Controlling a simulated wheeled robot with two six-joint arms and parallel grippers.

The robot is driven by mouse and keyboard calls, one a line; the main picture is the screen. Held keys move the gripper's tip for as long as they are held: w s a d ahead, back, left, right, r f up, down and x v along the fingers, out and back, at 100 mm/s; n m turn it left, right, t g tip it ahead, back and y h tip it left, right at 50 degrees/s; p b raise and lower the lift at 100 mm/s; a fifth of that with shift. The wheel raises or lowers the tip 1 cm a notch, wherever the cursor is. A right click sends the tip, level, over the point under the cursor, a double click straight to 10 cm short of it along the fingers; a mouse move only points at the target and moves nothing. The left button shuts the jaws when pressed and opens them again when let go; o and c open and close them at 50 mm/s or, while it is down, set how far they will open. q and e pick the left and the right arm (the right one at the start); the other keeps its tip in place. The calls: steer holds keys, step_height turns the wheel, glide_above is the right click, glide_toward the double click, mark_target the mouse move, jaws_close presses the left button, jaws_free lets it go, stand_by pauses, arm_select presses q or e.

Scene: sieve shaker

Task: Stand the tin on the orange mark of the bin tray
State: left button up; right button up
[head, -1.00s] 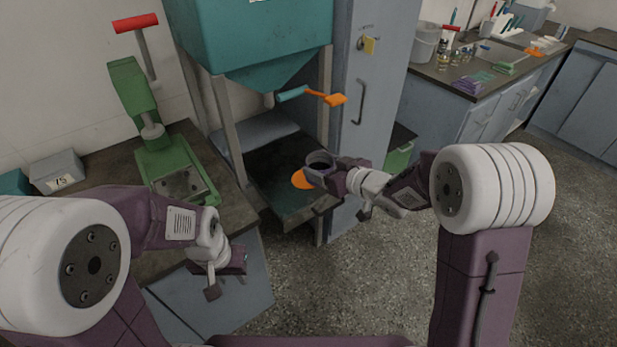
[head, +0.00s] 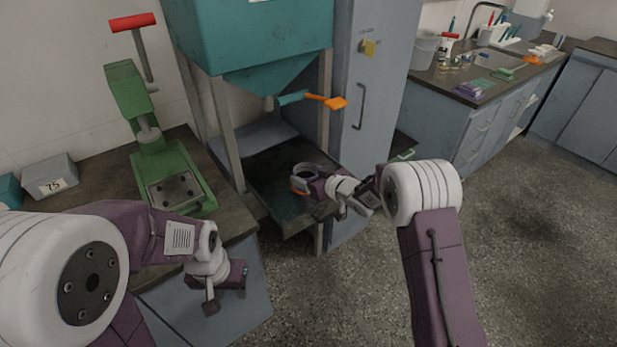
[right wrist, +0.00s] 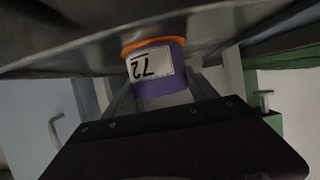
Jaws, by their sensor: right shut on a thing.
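The tin (head: 301,171) is grey with a purple band and a white label. In the right wrist view the tin (right wrist: 155,72) shows the label "72" upside down. My right gripper (head: 308,181) is shut on the tin and holds it upright, low over the bin tray (head: 270,168). The orange mark (head: 299,192) is mostly hidden under the tin; an edge of it (right wrist: 150,44) shows against the tin's base in the right wrist view. I cannot tell whether the base touches the tray. My left gripper (head: 227,296) is open and empty, in front of the left bench.
The teal hopper (head: 255,45) hangs above the tray, with an orange-ended handle (head: 333,102) below it. Frame posts (head: 229,135) flank the tray. A green press (head: 160,160) and a grey box (head: 50,175) stand on the left bench. A grey cabinet (head: 375,90) stands right of the tray.

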steer(key=shift+f, duration=0.1)
steer(key=o, duration=1.5)
steer(key=shift+c, duration=0.2)
steer(key=shift+r, duration=0.3)
steer(key=p+v, duration=0.1)
steer(key=v, duration=1.1)
steer(key=shift+f+p, duration=0.25)
steer(key=shift+p, duration=0.15)
steer(key=shift+s+d, duration=0.1)
